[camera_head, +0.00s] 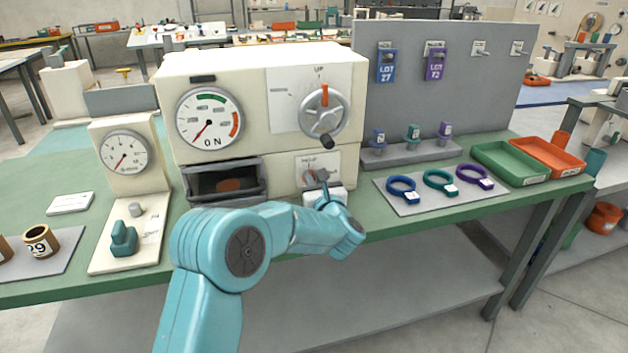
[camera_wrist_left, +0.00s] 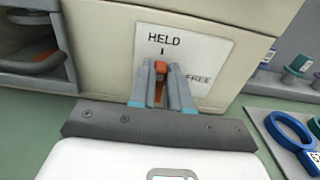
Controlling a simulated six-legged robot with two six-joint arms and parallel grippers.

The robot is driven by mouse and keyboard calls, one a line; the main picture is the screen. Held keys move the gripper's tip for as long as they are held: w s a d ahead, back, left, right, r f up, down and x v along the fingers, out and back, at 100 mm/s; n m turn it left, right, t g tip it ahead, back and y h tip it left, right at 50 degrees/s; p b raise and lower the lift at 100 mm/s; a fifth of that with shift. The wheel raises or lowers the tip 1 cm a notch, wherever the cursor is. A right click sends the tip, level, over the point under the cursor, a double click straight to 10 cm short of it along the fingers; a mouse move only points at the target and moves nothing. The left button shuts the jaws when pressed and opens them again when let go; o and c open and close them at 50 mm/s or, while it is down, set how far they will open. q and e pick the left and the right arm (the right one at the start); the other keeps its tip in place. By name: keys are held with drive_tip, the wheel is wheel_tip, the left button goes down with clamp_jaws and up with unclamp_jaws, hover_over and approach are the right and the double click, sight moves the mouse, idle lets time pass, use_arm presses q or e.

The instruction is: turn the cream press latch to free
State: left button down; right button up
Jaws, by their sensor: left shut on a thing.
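The cream press (camera_head: 262,95) stands on the green bench, with a gauge and a round dial handle on its front. Its latch (camera_wrist_left: 161,68) is an orange-tipped lever on a white plate (camera_wrist_left: 205,62) marked HELD at the top and FREE at the right. In the wrist view the latch points up, toward HELD. My left gripper (camera_wrist_left: 162,88) is shut on the latch, with a finger on each side of it. In the head view the left gripper (camera_head: 320,182) is at the plate low on the press, and the latch is mostly hidden. My right gripper is not in view.
An open drawer (camera_head: 227,192) juts out left of the latch. Blue, teal and purple rings (camera_head: 438,183) lie on a grey mat to the right. A green tray (camera_head: 510,163) and an orange tray (camera_head: 547,157) stand farther right. A small cream gauge unit (camera_head: 127,195) is on the left.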

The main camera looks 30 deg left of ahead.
use_arm(q)
drive_tip(key=shift+w+f+m+b, duration=0.1)
drive_tip(key=shift+f+m+b, duration=0.1)
drive_tip(key=shift+m+b, duration=0.85)
drive_tip(key=shift+w+d+m+b, duration=0.1)
drive_tip(key=shift+d+m+b, duration=0.1)
drive_tip(key=shift+m+b, duration=0.6)
drive_tip(key=shift+w+m+b, duration=0.1)
drive_tip(key=shift+m+b, duration=0.5)
drive_tip(key=shift+m, duration=0.15)
drive_tip(key=m, duration=0.1)
drive_tip(key=m+b, duration=0.1)
drive_tip(key=shift+w+d+f+m, duration=0.1)
drive_tip(key=shift+w+d+m, duration=0.1)
drive_tip(key=shift+m, duration=0.2)
drive_tip(key=m, duration=0.4)
drive_tip(key=shift+w+d+f+m, duration=0.15)
drive_tip(key=shift+f+m, duration=0.05)
drive_tip(key=shift+m, duration=0.1)
drive_tip(key=m, duration=0.2)
drive_tip(key=f+m, duration=0.1)
drive_tip(key=m, duration=0.2)
drive_tip(key=shift+m, duration=0.3)
